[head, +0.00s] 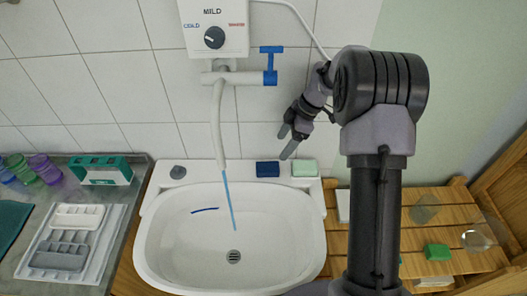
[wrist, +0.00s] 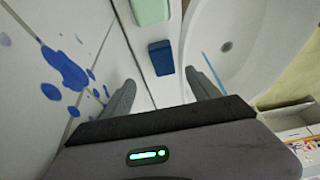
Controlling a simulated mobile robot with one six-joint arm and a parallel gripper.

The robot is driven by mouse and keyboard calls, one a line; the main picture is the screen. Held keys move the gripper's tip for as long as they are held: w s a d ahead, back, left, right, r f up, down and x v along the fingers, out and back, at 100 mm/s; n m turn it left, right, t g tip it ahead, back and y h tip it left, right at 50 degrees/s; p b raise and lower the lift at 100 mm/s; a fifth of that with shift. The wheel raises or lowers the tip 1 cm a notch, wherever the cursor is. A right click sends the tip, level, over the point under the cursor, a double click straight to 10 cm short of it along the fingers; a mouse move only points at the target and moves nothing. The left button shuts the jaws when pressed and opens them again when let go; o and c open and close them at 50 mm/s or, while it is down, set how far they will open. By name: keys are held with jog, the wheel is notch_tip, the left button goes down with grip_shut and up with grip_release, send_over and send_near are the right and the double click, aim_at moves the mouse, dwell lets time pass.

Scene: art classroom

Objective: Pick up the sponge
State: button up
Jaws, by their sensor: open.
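A dark blue block (head: 267,169), which looks like a sponge, lies on the sink's back rim. A pale green block (head: 304,168) lies just to its right; I cannot tell whether it is a sponge or soap. My gripper (head: 286,142) is open and empty, above and behind the rim near these two blocks. In the wrist view, the blue block (wrist: 161,57) shows ahead between the two fingers, apart from them, and the pale green block (wrist: 150,11) lies beyond it. A darker green block (head: 437,251) lies on the wooden slatted surface at right.
The white sink (head: 160,240) has a blue stream running from the tap hose (head: 217,120) into it. A grey plug-like piece (head: 178,172) sits on the rim's left. The tiled wall (head: 110,90) stands close behind. A glass (head: 425,209) stands on the slatted surface (head: 390,262).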

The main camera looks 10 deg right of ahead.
aim_at(268, 166)
jog(key=b+x, duration=0.2)
jog(key=x, duration=0.5)
jog(key=shift+b, duration=0.4)
jog(key=b+x, duration=0.1)
jog(key=x, duration=0.1)
jog(key=b+x, duration=0.1)
jog(key=x, duration=0.2)
jog(key=shift+s+a+b, duration=0.2)
jog(key=shift+a+b, duration=0.1)
jog(key=shift+r, duration=0.1)
jog(key=shift+c, duration=1.1)
jog(key=c, duration=1.2)
notch_tip(268, 166, up, 4)
jog(key=shift+f+p, duration=0.1)
jog(key=shift+p, duration=1.05)
jog(key=s, duration=0.5)
jog(key=s+p, duration=0.1)
jog(key=s, duration=0.4)
jog(key=s+r, duration=0.1)
jog(key=s, duration=0.5)
jog(key=shift+s+r, duration=0.1)
